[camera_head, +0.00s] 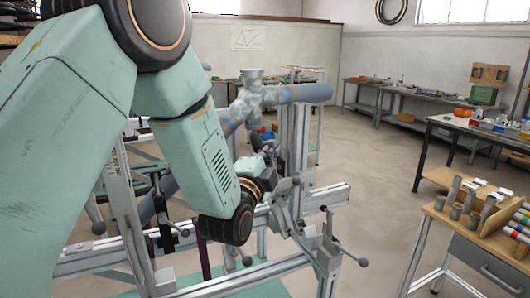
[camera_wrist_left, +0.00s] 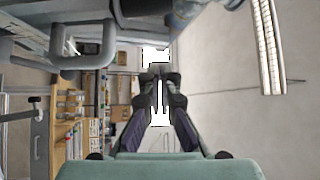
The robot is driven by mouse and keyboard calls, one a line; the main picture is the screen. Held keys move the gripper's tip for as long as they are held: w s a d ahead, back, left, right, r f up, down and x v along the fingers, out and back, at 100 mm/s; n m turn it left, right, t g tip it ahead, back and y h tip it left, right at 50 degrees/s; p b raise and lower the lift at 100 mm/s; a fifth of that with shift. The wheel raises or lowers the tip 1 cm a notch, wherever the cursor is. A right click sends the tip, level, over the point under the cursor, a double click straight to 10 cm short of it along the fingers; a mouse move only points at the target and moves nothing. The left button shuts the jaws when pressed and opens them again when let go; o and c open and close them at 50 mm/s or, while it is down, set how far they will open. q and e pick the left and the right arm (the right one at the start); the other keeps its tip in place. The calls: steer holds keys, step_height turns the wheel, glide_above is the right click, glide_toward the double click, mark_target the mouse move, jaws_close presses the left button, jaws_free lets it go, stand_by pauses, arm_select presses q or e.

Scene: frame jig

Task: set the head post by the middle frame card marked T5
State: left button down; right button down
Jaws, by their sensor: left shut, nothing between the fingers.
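The frame jig (camera_head: 320,200) is built of silver aluminium rails and posts with several clamp handles. A blue-grey tube (camera_head: 305,93) with a mottled joint (camera_head: 250,88) lies across its top. An upright post (camera_head: 298,140) stands under the tube; I cannot tell if it is the head post. My left gripper (camera_head: 266,146) is shut and empty, beside this upright and below the tube. In the left wrist view its dark fingers (camera_wrist_left: 158,90) are together with nothing between them. No card marked T5 can be read. My right gripper is not in view.
A wooden-topped bench (camera_head: 475,228) with grey tube pieces stands at the right. Workbenches line the far wall. The floor (camera_head: 375,185) between jig and benches is clear.

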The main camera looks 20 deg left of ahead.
mark_target(259, 142)
arm_select(q)
steer(key=w+a, duration=0.1)
steer(key=w+a+p, duration=0.1)
steer(key=w, duration=0.1)
steer(key=w+a+p, duration=0.1)
steer(key=shift+w+r, duration=0.25)
steer(key=shift+w, duration=0.05)
steer(key=shift+s+a+f, duration=0.2)
steer(key=shift+s+a, duration=0.05)
steer(key=shift+a, duration=0.25)
steer(key=shift+w+d, duration=0.1)
steer(key=shift+d, duration=0.05)
steer(key=shift+s+a+f, duration=0.2)
steer(key=shift+s+a, duration=0.05)
steer(key=shift+a, duration=0.25)
steer(key=shift+s+a+r, duration=0.1)
steer(key=shift+s+a, duration=0.05)
steer(key=shift+s, duration=0.05)
steer(key=shift+w, duration=0.15)
